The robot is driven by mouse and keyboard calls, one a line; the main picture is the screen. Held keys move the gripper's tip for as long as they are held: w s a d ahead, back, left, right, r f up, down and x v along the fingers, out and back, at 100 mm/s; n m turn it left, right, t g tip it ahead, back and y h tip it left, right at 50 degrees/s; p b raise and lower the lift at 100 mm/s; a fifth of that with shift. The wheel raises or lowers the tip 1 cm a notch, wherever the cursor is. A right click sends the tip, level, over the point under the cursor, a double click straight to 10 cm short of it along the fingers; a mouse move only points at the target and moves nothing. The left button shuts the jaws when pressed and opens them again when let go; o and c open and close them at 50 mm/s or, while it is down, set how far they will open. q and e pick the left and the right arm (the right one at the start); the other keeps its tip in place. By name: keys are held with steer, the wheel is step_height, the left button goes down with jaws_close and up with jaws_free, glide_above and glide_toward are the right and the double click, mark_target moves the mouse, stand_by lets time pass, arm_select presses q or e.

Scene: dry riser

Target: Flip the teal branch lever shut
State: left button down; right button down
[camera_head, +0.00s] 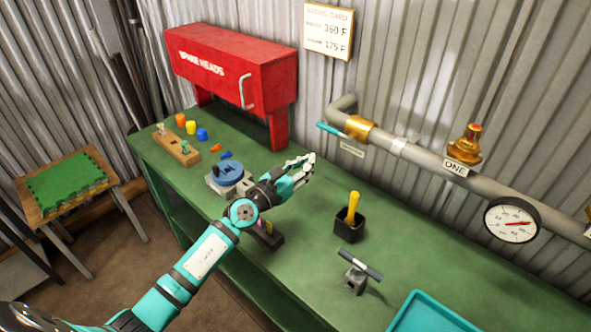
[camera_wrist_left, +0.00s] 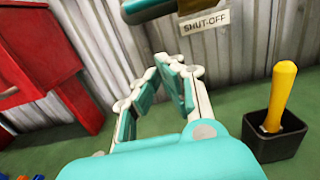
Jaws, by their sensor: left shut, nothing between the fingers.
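The teal branch lever (camera_head: 332,130) sits on a brass valve (camera_head: 360,129) at the left end of the wall pipe. It sticks out to the left of the valve, roughly along the pipe's line in the picture. Part of the lever (camera_wrist_left: 150,8) shows at the top of the left wrist view, beside a SHUT-OFF label (camera_wrist_left: 206,22). My left gripper (camera_head: 311,161) is shut and empty above the bench, below and left of the lever, apart from it. Its fingers (camera_wrist_left: 177,68) point toward the wall in the left wrist view. My right gripper is not in view.
A red SPARE HEADS cabinet (camera_head: 232,65) stands left of the gripper. A black cup with a yellow-handled tool (camera_head: 350,222), a small grey stand (camera_head: 355,275) and a teal tray (camera_head: 430,315) are on the green bench (camera_head: 310,240). A pressure gauge (camera_head: 511,220) hangs right.

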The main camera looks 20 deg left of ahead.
mark_target(333, 131)
arm_select(q)
steer(key=w+r+p, duration=0.1)
steer(key=w+d+r+p, duration=0.1)
steer(key=w+r, duration=0.2)
steer(key=shift+d+r+p, duration=0.1)
steer(key=shift+d+p, duration=0.15)
steer(key=shift+p, duration=0.15)
steer(key=shift+a, duration=0.1)
